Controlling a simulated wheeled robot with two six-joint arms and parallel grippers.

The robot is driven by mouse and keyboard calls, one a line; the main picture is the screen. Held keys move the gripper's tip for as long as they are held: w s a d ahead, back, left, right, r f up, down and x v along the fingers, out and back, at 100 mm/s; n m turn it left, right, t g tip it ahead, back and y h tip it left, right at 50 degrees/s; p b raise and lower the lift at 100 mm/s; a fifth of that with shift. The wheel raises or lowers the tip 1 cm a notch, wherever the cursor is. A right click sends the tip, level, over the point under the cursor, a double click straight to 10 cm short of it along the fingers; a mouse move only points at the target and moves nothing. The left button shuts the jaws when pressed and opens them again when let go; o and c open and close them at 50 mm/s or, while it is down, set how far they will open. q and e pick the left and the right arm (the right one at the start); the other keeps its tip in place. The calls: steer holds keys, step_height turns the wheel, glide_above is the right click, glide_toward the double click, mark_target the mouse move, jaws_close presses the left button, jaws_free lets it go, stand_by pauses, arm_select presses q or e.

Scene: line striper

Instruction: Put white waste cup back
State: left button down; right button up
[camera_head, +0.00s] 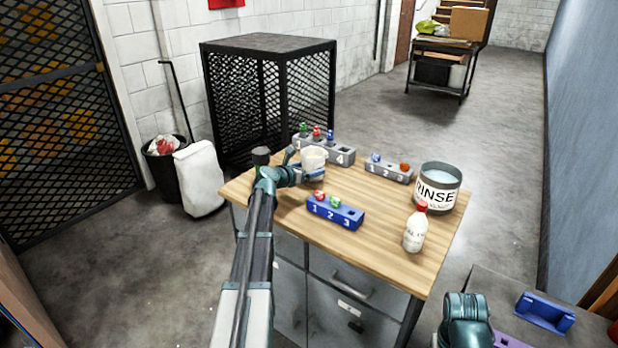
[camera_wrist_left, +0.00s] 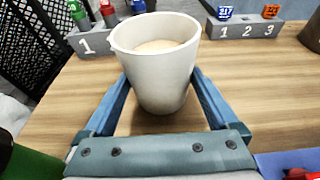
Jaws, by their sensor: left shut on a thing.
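The white waste cup (camera_head: 313,158) is at the back left of the wooden table (camera_head: 390,250). In the left wrist view the cup (camera_wrist_left: 158,75) stands upright between the blue fingers, with pale tan contents inside. My left gripper (camera_head: 308,167) is shut on the cup. I cannot tell whether the cup's base touches the table. My right arm (camera_head: 466,322) shows at the bottom right of the head view, but its fingertips are not visible.
Behind the cup is a grey rack (camera_head: 325,150) with coloured bottles; another grey rack (camera_head: 388,169) is to the right. A blue rack (camera_head: 336,212) is in front. The RINSE tub (camera_head: 438,187), a white bottle (camera_head: 415,230) and a dark cup (camera_head: 261,155) also stand there.

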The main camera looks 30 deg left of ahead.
arm_select(q)
steer(key=shift+f, duration=0.6)
steer(key=shift+r, duration=0.15)
arm_select(e)
steer(key=shift+f, duration=0.45)
steer(key=shift+f, duration=0.1)
arm_select(q)
jaws_free()
steer(key=p+v, duration=0.3)
steer(key=v, duration=0.9)
arm_select(e)
step_height(320, 180, up, 4)
steer(key=shift+f, duration=0.1)
